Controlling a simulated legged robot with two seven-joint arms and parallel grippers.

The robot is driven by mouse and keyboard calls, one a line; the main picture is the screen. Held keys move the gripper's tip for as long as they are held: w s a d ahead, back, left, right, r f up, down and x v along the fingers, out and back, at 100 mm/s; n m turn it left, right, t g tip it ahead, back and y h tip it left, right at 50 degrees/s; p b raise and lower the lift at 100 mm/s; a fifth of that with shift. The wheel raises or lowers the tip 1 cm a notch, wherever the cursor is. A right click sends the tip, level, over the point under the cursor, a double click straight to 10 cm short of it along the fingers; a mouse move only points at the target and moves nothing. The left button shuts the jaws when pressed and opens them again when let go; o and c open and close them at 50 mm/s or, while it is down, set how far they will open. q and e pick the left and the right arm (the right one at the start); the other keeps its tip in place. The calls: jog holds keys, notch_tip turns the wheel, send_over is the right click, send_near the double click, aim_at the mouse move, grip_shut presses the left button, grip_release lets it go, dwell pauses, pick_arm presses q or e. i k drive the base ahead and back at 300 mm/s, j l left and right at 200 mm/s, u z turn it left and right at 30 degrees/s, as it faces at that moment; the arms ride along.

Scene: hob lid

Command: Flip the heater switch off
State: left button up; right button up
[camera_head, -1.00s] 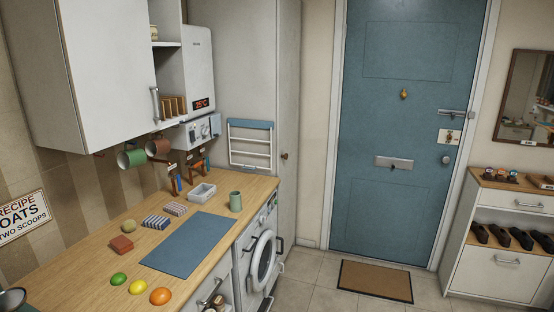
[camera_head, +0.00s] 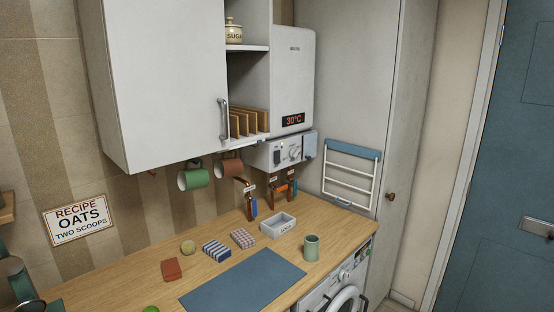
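The white heater (camera_head: 294,75) hangs on the wall right of the open shelf. Its red display (camera_head: 293,119) reads 30°C. Below it is a control panel (camera_head: 289,152) with a dark switch-like part (camera_head: 278,156) at its left and a round knob (camera_head: 295,153). A small blue-grey flap or cover (camera_head: 310,146) stands at the panel's right side. The switch's position is too small to tell. Neither of my grippers is in view.
The wooden counter (camera_head: 225,288) holds a blue mat (camera_head: 243,281), a grey tray (camera_head: 278,226), a green cup (camera_head: 311,247), sponges and a soap-like red block (camera_head: 171,269). Mugs (camera_head: 194,176) hang under the wall cabinet (camera_head: 160,80). Copper pipes with valves (camera_head: 280,189) run below the heater.

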aim_at(277, 154)
jog(key=i+l, duration=0.45)
jog(key=l, duration=0.25)
jog(key=i+l+u, duration=0.1)
jog(key=i+l, duration=0.35)
jog(key=l, duration=0.25)
jog(key=i+l, duration=0.25)
jog(key=i+l+u, duration=0.1)
jog(key=l, duration=0.35)
jog(key=i+l, duration=0.5)
jog(key=l, duration=0.25)
jog(key=u, duration=0.05)
